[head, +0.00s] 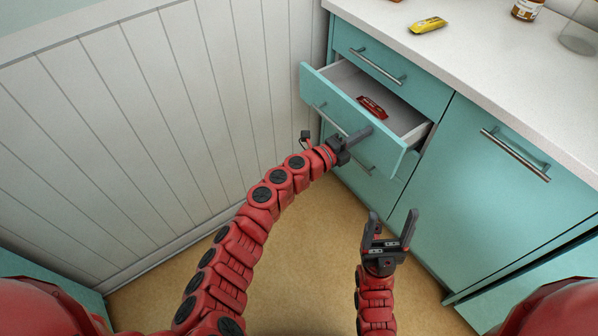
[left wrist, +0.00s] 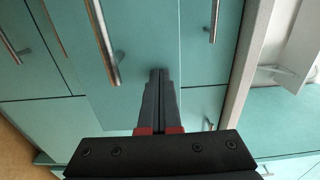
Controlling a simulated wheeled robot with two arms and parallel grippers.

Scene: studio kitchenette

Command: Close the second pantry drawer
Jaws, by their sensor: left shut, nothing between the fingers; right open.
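The second pantry drawer (head: 352,108) stands pulled out below a shut top drawer (head: 390,65) in the teal cabinet. A red packet (head: 372,107) lies inside it. My left gripper (head: 366,131) is shut and empty, with its fingertips at the drawer's front panel, right of the bar handle (head: 330,120). In the left wrist view the shut fingers (left wrist: 158,73) point at the teal front beside the handle (left wrist: 103,42); whether they touch it I cannot tell. My right gripper (head: 391,222) is open and empty, lower and in front of the cabinet.
A yellow packet (head: 428,25), a jar (head: 526,9) and a clear glass container (head: 580,36) stand on the white counter (head: 480,55). A panelled wall (head: 130,110) is at the left. A cabinet door with a handle (head: 515,154) is at the right. The floor (head: 300,260) is clear.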

